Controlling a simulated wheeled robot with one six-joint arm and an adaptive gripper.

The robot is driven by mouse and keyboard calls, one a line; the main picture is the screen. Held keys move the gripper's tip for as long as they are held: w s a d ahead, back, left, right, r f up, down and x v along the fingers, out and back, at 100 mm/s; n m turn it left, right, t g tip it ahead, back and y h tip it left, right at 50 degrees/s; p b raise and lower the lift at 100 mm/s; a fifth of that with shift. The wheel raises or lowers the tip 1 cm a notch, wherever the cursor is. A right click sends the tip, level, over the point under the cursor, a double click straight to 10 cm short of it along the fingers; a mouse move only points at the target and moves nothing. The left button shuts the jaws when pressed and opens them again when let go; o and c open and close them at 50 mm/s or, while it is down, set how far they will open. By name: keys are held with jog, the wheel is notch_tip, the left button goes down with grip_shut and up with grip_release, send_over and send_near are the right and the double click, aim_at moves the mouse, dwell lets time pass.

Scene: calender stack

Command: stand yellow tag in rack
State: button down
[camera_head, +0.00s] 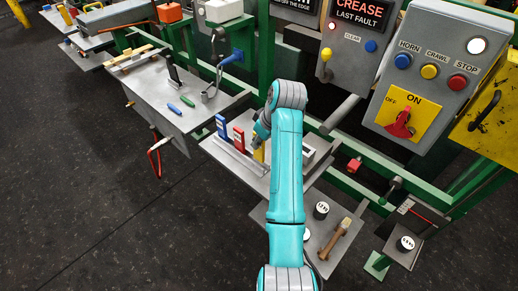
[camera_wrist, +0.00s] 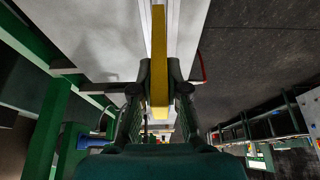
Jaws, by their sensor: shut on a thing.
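My gripper (camera_head: 262,132) is shut on the yellow tag (camera_head: 259,153), which shows as a small upright strip partly behind my arm. In the wrist view, the yellow tag (camera_wrist: 159,55) is a long bar between the fingertips (camera_wrist: 157,88). The pale grey rack (camera_head: 236,161) is a long rail on a grey shelf. A blue tag (camera_head: 221,126) and a red tag (camera_head: 239,138) stand upright at it. The yellow tag is right of the red one, near the rail's right part. In the wrist view the rail (camera_wrist: 147,25) runs beside the tag. I cannot tell whether the tag's lower end touches the rack.
A white box-like item (camera_head: 308,152) stands on the shelf right of my arm. A lower shelf holds a wooden-handled tool (camera_head: 341,236) and a black and white round item (camera_head: 321,210). Green machine rails (camera_head: 350,152) and a control box (camera_head: 440,75) lie behind. Open floor (camera_head: 120,220) is at left.

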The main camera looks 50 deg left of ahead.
aim_at(259, 160)
jog(key=shift+f, duration=1.8)
jog(key=shift+f, duration=0.1)
jog(key=c, duration=1.2)
grip_release()
jog(key=v, duration=1.2)
